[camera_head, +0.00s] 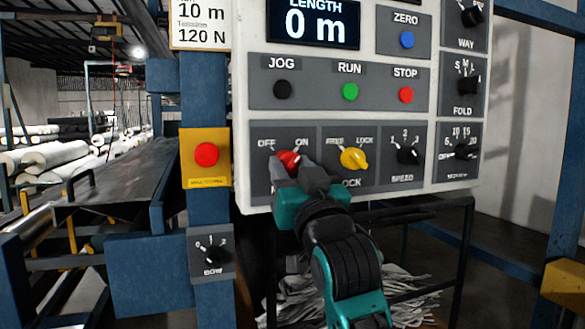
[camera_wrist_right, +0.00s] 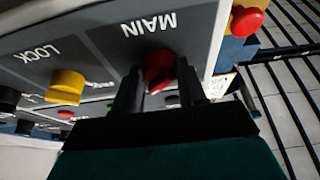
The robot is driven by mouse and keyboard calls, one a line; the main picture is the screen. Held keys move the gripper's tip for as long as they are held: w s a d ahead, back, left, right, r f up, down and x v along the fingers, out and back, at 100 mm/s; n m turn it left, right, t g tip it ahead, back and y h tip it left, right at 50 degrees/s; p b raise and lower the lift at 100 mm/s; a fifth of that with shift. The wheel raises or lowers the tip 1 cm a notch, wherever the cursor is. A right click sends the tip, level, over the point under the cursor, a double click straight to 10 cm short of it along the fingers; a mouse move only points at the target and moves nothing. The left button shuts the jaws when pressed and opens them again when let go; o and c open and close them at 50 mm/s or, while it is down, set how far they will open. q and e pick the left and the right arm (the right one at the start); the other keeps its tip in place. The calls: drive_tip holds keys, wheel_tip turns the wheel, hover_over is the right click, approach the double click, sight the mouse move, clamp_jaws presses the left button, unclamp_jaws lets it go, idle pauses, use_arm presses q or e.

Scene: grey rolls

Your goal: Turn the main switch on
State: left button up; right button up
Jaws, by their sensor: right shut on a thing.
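The main switch is a red rotary knob (camera_head: 289,158) at the lower left of the white control panel (camera_head: 244,120), under the marks OFF and ON. In the right wrist view the red knob (camera_wrist_right: 159,67) shows by the word MAIN. My right gripper (camera_head: 292,168) comes from below and is shut on the red knob, with one finger on each side of it. The wrist view shows the gripper's fingers (camera_wrist_right: 157,88) around the knob. The fingers hide part of the knob, so I cannot tell exactly which mark it points to. My left gripper is not in view.
A yellow lock knob (camera_head: 354,158) is just right of the gripper, with a black speed knob (camera_head: 408,154) beyond it. A red button on a yellow plate (camera_head: 206,154) is to the left. A bow knob (camera_head: 211,252) sits lower left. Jog, run and stop buttons are above.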

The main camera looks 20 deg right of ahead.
idle(0.3)
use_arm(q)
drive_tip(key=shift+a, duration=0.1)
use_arm(e)
drive_tip(key=o, duration=1.1)
drive_tip(key=shift+c, duration=0.2)
